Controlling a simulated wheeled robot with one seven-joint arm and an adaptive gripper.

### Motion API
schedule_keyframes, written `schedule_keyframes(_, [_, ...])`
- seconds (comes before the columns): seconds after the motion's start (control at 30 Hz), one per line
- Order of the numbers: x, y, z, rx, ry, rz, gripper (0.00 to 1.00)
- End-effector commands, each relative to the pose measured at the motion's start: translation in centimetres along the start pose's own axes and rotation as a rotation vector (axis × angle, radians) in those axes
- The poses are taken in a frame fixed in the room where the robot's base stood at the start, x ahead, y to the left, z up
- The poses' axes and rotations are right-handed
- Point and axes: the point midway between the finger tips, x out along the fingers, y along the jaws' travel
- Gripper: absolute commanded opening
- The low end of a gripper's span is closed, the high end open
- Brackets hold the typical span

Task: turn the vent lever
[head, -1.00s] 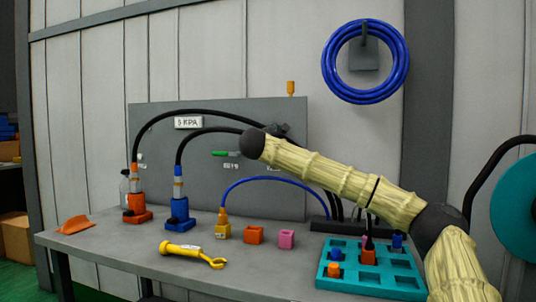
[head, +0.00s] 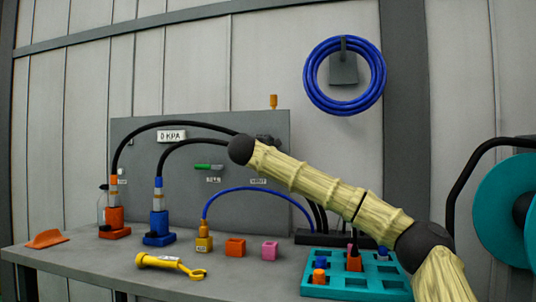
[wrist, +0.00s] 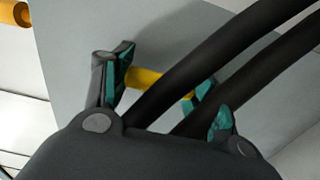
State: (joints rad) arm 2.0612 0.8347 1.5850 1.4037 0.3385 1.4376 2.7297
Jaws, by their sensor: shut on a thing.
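The vent lever is a yellow bar (wrist: 145,78) in the wrist view, running between the two teal-padded fingers of my gripper (wrist: 160,88). The gripper is shut on it, in front of the grey panel (head: 140,150). In the head view my arm hides the lever, above the vent label (head: 258,181). The panel's display (head: 171,136) reads 0 KPA. A green lever (head: 208,167) lies horizontal to the left, above another label.
Two black hoses cross close in front of my gripper, from the orange coupling (head: 115,220) and blue coupling (head: 157,225). A yellow wrench-like tool (head: 170,264), small blocks and a teal tray (head: 316,291) are on the grey table. A blue hose coil (head: 311,75) hangs on the wall.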

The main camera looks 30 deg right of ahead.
Motion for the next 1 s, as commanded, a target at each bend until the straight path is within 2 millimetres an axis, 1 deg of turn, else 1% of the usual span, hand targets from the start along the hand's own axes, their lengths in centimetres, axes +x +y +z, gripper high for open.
schedule_keyframes(0.27, [0.1, -0.1, 0.2, 0.003, -0.004, -0.003, 0.14])
schedule_keyframes(0.3, [0.1, -0.1, 0.2, 0.003, -0.004, -0.003, 0.59])
schedule_keyframes(0.33, [0.1, -0.1, 0.2, 0.003, -0.004, -0.003, 0.65])
schedule_keyframes(0.37, [0.1, -0.1, 0.2, 0.003, -0.003, -0.003, 0.68])
schedule_keyframes(0.77, [-0.4, 0.0, 0.1, 0.002, -0.001, -0.001, 0.68])
schedule_keyframes(0.87, [-1.3, 0.0, 0.1, 0.002, -0.001, -0.001, 0.68])
schedule_keyframes(1.0, [-3.6, 0.1, 0.1, 0.002, 0.001, 0.001, 0.68])
